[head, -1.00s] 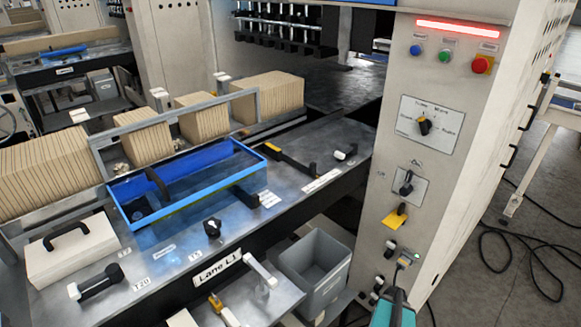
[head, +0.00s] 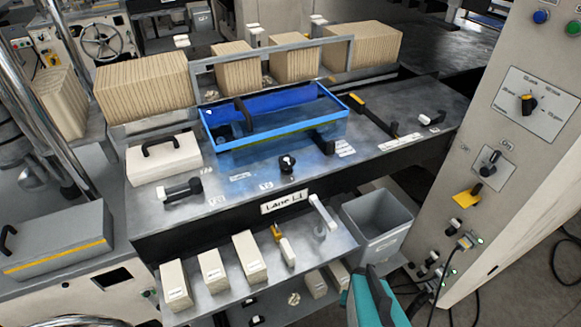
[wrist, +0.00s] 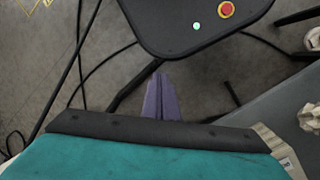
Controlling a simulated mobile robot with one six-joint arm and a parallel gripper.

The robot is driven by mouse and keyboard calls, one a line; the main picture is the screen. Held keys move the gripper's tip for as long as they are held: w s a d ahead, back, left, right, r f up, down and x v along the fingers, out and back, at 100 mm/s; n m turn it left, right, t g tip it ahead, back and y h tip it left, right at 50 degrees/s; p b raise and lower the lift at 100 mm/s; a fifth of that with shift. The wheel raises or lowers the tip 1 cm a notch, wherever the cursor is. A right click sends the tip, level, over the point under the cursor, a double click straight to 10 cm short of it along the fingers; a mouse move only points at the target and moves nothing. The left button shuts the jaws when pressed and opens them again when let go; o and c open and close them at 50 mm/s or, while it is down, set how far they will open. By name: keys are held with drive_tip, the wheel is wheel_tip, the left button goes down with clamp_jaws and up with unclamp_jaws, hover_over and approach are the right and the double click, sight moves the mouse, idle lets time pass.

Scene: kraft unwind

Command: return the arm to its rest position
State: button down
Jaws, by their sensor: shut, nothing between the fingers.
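My gripper (wrist: 158,80) shows in the wrist view as two purple fingers pressed together, with nothing between them. They point over the grey floor (wrist: 50,75), apart from any object. In the head view my teal arm (head: 372,300) rises at the bottom edge, right of centre, in front of the grey bin (head: 402,232). I cannot make out the fingertips in that view.
The Lane L1 bench (head: 240,190) holds a blue tray (head: 275,141) and a white lidded box (head: 163,160). A cream control cabinet (head: 545,145) with switches stands at right. Black cables (wrist: 82,75) cross the floor below my gripper.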

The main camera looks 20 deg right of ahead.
drive_tip(key=w+a+f+n+g+b, duration=0.1)
drive_tip(key=a+n+b, duration=0.5)
drive_tip(key=a, duration=1.2)
drive_tip(key=shift+f+n+g, duration=0.65)
drive_tip(key=shift+n+g, duration=0.05)
drive_tip(key=shift+g, duration=0.3)
